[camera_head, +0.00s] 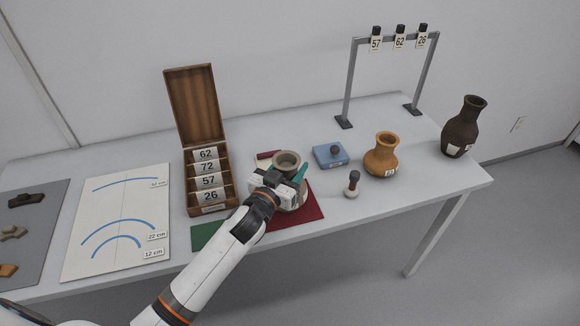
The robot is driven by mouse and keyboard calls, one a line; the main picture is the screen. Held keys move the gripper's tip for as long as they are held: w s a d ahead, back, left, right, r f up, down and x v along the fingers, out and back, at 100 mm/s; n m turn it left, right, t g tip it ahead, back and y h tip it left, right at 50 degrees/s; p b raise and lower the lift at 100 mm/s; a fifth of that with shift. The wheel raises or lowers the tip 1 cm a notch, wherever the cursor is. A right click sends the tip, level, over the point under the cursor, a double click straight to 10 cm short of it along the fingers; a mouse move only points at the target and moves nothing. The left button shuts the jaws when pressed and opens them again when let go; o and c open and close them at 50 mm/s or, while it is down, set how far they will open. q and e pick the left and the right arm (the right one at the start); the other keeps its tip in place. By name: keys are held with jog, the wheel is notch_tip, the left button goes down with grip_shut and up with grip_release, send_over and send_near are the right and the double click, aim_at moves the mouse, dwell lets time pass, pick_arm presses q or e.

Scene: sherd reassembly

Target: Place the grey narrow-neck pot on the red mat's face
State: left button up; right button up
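The grey narrow-neck pot (287,159) stands upright over the red mat (306,210). I cannot tell whether its base touches the mat. My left gripper (283,176) is around the pot from the front and appears shut on it, with a teal finger showing at its right side. The gripper hides much of the pot's body and the middle of the mat. The mat's back left corner and its right and front parts show. My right gripper is not in view.
A green mat (207,235) lies left of the red one, by an open wooden box (192,205) with numbered cards. A blue block (331,161), a small knobbed tool (352,186), an orange pot (382,160) and a dark pot (461,132) stand to the right. A tag rack (349,85) stands behind.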

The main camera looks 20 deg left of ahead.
pick_arm(q)
jog(key=o, duration=0.3)
jog(key=shift+o, duration=0.2)
jog(key=shift+r, duration=0.15)
jog(key=s+a, duration=0.2)
jog(key=s, duration=0.9)
jog(key=shift+s+a, duration=0.15)
jog(key=shift+s, duration=0.25)
